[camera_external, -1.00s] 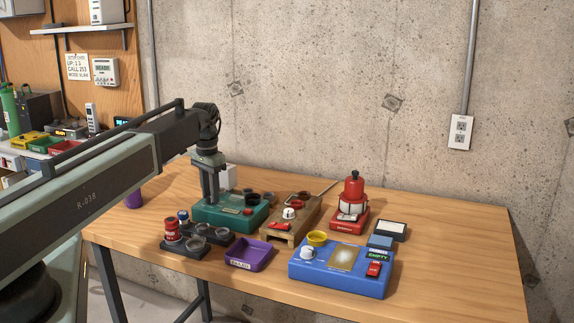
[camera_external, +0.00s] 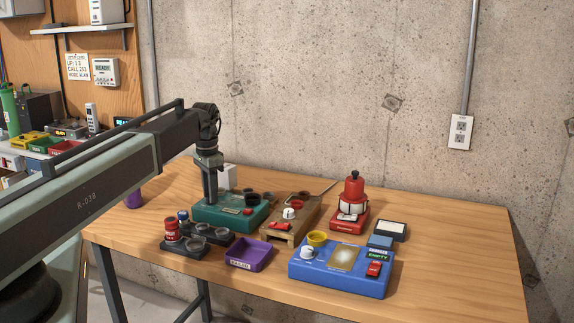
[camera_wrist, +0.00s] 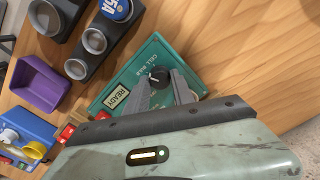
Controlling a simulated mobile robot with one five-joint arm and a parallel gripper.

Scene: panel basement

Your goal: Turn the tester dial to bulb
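The tester is a green box (camera_external: 230,217) on the bench, below my gripper (camera_external: 211,198). In the wrist view its green top (camera_wrist: 118,80) carries CELL and BULB lettering and a READY label. The tester dial (camera_wrist: 158,77) is a round black knob with a small pale pointer mark. My gripper (camera_wrist: 160,84) has one finger on each side of the dial, close against it, and looks shut on it. The fingers partly cover the dial. In the outside view the fingers line up and hide the dial.
A dark tray (camera_external: 185,248) with cups and a red can is in front of the tester. The bench's right side is clear.

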